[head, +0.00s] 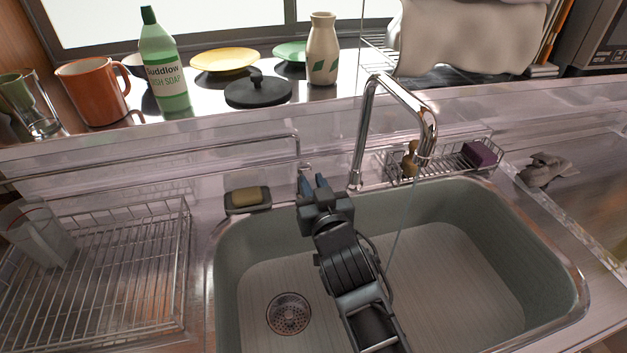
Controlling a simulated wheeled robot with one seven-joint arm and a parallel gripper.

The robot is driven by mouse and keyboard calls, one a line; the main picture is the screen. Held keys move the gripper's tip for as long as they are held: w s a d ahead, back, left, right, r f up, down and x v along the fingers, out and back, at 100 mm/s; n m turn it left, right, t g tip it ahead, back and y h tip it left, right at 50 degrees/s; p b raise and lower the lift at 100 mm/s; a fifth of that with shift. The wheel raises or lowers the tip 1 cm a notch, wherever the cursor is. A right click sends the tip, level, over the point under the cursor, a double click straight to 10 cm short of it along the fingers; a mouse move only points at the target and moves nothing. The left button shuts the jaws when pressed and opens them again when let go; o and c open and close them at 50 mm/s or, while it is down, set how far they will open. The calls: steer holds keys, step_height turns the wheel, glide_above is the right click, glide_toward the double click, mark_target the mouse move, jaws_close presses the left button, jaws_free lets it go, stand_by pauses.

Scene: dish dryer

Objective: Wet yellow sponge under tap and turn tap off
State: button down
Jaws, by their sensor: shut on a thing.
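The yellow sponge (246,196) lies in a small dark dish (234,210) on the sink's back left rim. The chrome tap (362,130) arches up behind the sink, and a thin stream of water falls from its spout into the basin. My gripper (313,184) is at the back rim, left of the tap and right of the sponge, apart from the sponge. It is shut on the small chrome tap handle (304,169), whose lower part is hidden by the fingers.
The grey sink basin (460,250) is empty, with a drain (288,313) at left. A wire dish rack (120,290) with a glass stands left. A wire basket (440,165) holds a brush and a purple block (480,153). A soap bottle (163,70) and dishes line the sill.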

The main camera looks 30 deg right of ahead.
steer(key=shift+r, duration=0.15)
steer(key=c, duration=1)
jaws_free()
steer(key=shift+c, duration=0.2)
steer(key=shift+v, duration=0.8)
steer(key=v, duration=0.6)
steer(key=shift+s+r, duration=0.1)
